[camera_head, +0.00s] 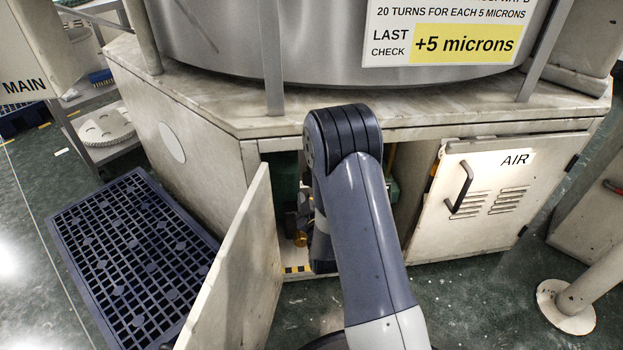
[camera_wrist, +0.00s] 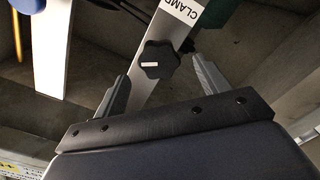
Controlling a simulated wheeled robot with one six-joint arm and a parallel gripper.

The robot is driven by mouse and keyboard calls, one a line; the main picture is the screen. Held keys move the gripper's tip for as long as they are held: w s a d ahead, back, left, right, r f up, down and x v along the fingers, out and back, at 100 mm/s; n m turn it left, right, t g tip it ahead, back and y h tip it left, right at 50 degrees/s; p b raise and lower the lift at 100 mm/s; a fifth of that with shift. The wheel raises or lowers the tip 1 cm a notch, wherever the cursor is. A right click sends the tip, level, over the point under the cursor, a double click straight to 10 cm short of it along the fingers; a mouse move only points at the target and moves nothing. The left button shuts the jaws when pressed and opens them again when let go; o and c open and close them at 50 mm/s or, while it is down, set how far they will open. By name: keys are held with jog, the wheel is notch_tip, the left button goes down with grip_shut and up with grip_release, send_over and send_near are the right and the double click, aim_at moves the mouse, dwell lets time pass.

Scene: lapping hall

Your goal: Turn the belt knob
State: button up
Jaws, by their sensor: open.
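A black lobed knob (camera_wrist: 158,59) with a white pointer mark sits on a pale bar in the wrist view. A label reading CLAMP (camera_wrist: 183,10) is on the same bar, upside down in the picture. I see no label naming a belt, so I cannot tell if this is the belt knob. My gripper (camera_wrist: 160,70) is open, one finger on each side of the knob, with gaps between. Contact is not visible. In the head view my arm reaches into the open cabinet (camera_head: 250,165) and hides the knob and most of the gripper.
An open cabinet door (camera_head: 240,270) stands left of my arm. A shut door marked AIR (camera_head: 490,200) is to the right. A yellow rod (camera_wrist: 15,40) and green parts (camera_wrist: 215,14) show inside. A blue grid mat (camera_head: 130,260) lies left; a post (camera_head: 585,300) stands right.

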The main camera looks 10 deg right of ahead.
aim_at(311, 186)
jog(key=s, duration=0.5)
jog(key=shift+s+a+p, duration=0.25)
jog(key=shift+s+p, duration=0.05)
jog(key=shift+p, duration=0.05)
jog(key=w, duration=0.3)
jog(key=w+b, duration=0.1)
jog(key=w, duration=0.3)
jog(key=w+d+b, duration=0.1)
jog(key=w, duration=0.2)
jog(key=shift+w, duration=0.4)
jog(key=shift+s, duration=0.1)
